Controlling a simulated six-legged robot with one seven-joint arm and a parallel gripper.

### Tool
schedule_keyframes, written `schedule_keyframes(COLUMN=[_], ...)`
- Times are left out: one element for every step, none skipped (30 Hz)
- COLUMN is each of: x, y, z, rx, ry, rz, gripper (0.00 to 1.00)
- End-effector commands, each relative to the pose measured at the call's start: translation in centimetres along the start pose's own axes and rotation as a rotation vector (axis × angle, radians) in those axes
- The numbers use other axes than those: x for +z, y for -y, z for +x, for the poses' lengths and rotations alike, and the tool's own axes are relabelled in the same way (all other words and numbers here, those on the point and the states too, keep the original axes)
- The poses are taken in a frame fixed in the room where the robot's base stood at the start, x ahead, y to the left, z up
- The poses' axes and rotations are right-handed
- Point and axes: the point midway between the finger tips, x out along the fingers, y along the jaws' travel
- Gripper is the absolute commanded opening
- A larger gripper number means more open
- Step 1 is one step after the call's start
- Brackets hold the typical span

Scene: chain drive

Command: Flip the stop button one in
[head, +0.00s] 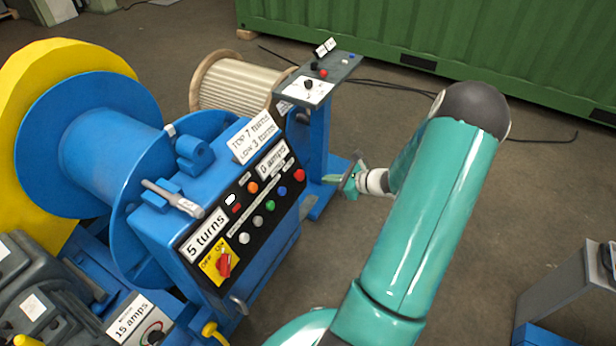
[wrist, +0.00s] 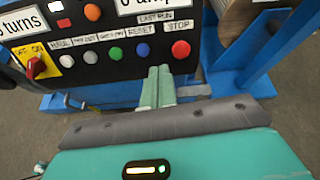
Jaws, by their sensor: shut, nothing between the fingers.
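The stop button is a round red button at the right end of the lower button row on the black panel, in the head view (head: 299,175) and in the wrist view (wrist: 180,49) under a "STOP" label. My gripper (head: 330,179) is to the right of the panel in the head view. In the wrist view my gripper's green fingers (wrist: 158,72) are together and empty. Their tips appear just below and left of the stop button, under the blue button (wrist: 142,48). I cannot tell whether the tips touch the panel; the stop button's face is unobstructed.
The green (wrist: 116,53), grey (wrist: 91,57) and white (wrist: 66,61) buttons sit left of the blue one. A red rotary switch (head: 223,264) is at the panel's lower left. A blue pedestal (head: 318,130) with a small control top stands behind.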

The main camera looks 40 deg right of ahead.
Motion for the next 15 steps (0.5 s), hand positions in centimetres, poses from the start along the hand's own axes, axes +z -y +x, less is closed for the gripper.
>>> schedule_keyframes(x=[-1.7,-2.3,-3.0,-3.4,-3.7,-3.9,-4.0,-4.0,-4.0,-4.0,-4.0,-4.0,-4.0,-4.0,-4.0], y=[0.8,1.2,1.6,1.8,2.0,2.1,2.2,2.2,2.2,2.2,2.2,2.2,2.2,2.2,2.2], z=[-0.4,-0.7,-0.9,-1.0,-1.1,-1.2,-1.2,-1.2,-1.2,-1.2,-1.2,-1.2,-1.2,-1.2,-1.2], rx=[-0.041,-0.061,-0.083,-0.095,-0.103,-0.111,-0.114,-0.116,-0.116,-0.115,-0.115,-0.115,-0.114,-0.114,-0.114], ry=[0.017,0.025,0.033,0.038,0.041,0.045,0.046,0.047,0.047,0.046,0.046,0.046,0.046,0.046,0.045], rz=[0.066,0.094,0.124,0.14,0.153,0.164,0.168,0.17,0.17,0.169,0.168,0.168,0.168,0.167,0.167], gripper=[0.0,0.0,0.0,0.0,0.0,0.0,0.0,0.0,0.0,0.0,0.0,0.0,0.0,0.0,0.0])
